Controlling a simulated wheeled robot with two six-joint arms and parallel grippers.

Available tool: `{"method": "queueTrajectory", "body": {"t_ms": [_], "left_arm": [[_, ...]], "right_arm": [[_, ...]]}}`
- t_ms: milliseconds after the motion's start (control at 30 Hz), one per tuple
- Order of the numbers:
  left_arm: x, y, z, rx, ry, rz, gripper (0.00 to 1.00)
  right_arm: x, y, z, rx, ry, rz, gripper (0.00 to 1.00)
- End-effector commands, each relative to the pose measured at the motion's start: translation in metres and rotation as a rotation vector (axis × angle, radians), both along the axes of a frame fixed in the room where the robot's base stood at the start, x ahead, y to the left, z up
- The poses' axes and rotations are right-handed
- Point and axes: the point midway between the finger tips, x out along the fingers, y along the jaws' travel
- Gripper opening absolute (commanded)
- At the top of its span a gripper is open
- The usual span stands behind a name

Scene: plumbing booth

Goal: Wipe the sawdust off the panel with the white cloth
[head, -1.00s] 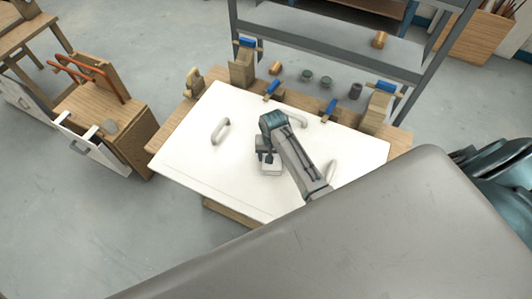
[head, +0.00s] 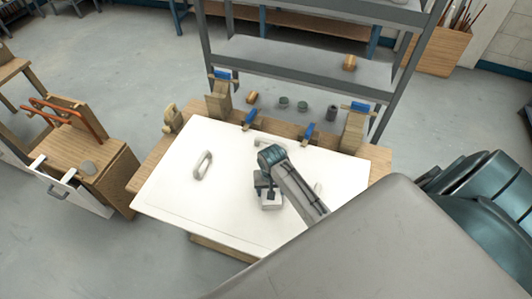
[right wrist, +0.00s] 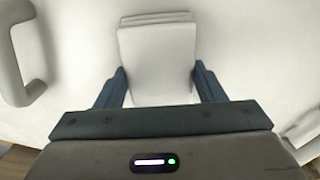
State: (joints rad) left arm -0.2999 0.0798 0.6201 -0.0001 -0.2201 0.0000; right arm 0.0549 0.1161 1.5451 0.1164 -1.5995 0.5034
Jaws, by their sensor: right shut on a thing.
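The white panel (head: 165,195) lies flat on a wooden bench, with pale grey handles on it. My right gripper (head: 268,192) is over the middle of the panel, its arm coming from the lower right. It is shut on the folded white cloth (head: 271,204), which appears to lie on the panel. In the right wrist view the cloth (right wrist: 157,60) is a layered pad between the two dark fingers of my right gripper (right wrist: 160,85). No sawdust can be made out on the panel (right wrist: 80,40). My left gripper is not in view.
One handle (head: 203,165) stands left of the cloth. Blue-topped clamps (head: 250,118) and wooden blocks (head: 218,100) line the bench's back edge, with small pots (head: 283,103) behind. A grey shelf rack (head: 300,62) stands behind. A wooden cabinet (head: 120,180) is at the left.

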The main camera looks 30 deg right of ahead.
Motion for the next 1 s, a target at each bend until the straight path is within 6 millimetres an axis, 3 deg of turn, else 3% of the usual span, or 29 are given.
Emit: {"method": "queueTrajectory", "body": {"t_ms": [200, 533, 1000], "left_arm": [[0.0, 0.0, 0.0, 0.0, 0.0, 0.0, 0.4], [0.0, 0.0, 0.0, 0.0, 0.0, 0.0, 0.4], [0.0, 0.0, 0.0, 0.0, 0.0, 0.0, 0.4]], "right_arm": [[-0.015, -0.011, 0.0, -0.001, 0.004, -0.001, 0.45], [-0.015, -0.012, 0.003, -0.001, 0.0, 0.0, 0.45], [-0.014, -0.012, 0.047, -0.001, -0.002, 0.001, 0.45]]}}
